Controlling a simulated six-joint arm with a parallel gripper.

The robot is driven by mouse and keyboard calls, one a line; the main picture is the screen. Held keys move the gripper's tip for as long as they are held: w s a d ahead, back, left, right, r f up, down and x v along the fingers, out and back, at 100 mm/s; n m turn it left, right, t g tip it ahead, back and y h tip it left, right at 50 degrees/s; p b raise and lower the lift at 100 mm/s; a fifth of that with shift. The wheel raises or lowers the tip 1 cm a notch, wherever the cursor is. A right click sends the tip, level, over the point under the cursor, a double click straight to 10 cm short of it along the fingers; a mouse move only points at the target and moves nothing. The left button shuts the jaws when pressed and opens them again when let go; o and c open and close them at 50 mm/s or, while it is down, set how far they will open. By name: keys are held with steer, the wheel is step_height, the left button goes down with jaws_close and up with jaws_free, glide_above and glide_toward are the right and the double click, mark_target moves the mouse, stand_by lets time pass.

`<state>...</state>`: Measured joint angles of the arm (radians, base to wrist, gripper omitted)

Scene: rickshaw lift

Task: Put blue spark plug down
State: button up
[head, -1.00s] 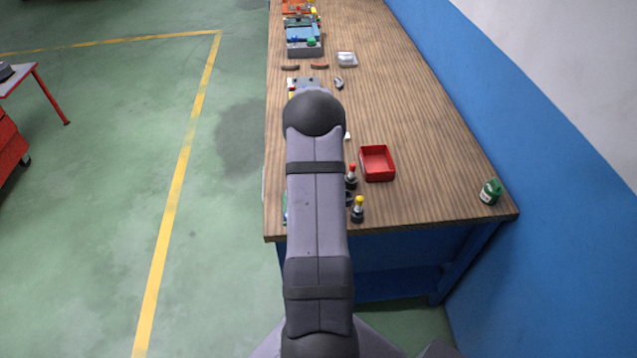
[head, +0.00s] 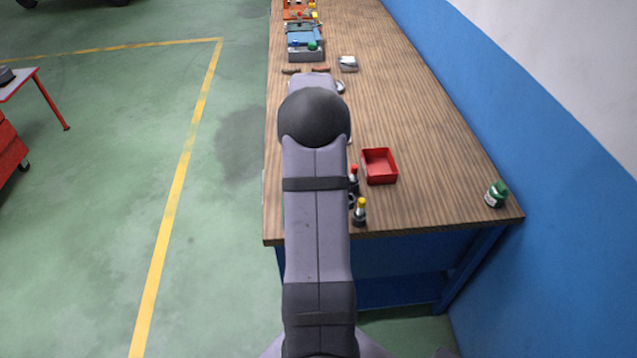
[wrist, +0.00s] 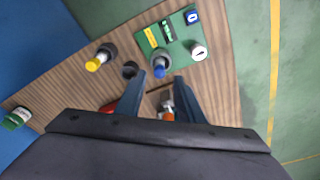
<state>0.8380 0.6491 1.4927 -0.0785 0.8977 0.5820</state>
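The blue-topped plug (wrist: 159,71) shows in the wrist view with a dark grey collar, at the lower left edge of the green board (wrist: 174,49). It looks upright, between the tips of my gripper (wrist: 160,78). The fingers are spread, with gaps on both sides of the blue top. Whether its base is on the board or on the wood is unclear. A white and orange part (wrist: 167,108) shows lower down between the fingers.
A black ring-like piece (wrist: 130,69) is left of the blue plug. The bench's right side is largely clear.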

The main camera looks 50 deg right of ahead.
steer(key=shift+r, duration=0.55)
steer(key=w+a+r+n, duration=0.2)
steer(key=a+n, duration=0.5)
steer(key=a, duration=1.3)
steer(key=s+a+f+n, duration=0.1)
steer(key=s+a+n, duration=0.3)
steer(key=a, duration=0.5)
steer(key=s+a+f+n+y, duration=0.1)
steer(key=s+a+n, duration=0.3)
steer(key=s+a, duration=0.4)
steer(key=shift+s+a+f+n, duration=0.15)
steer(key=shift+s+a+n, duration=0.2)
steer(key=shift+a, duration=0.45)
steer(key=shift+o, duration=0.5)
steer(key=shift+s, duration=0.1)
steer(key=shift+f, duration=0.1)
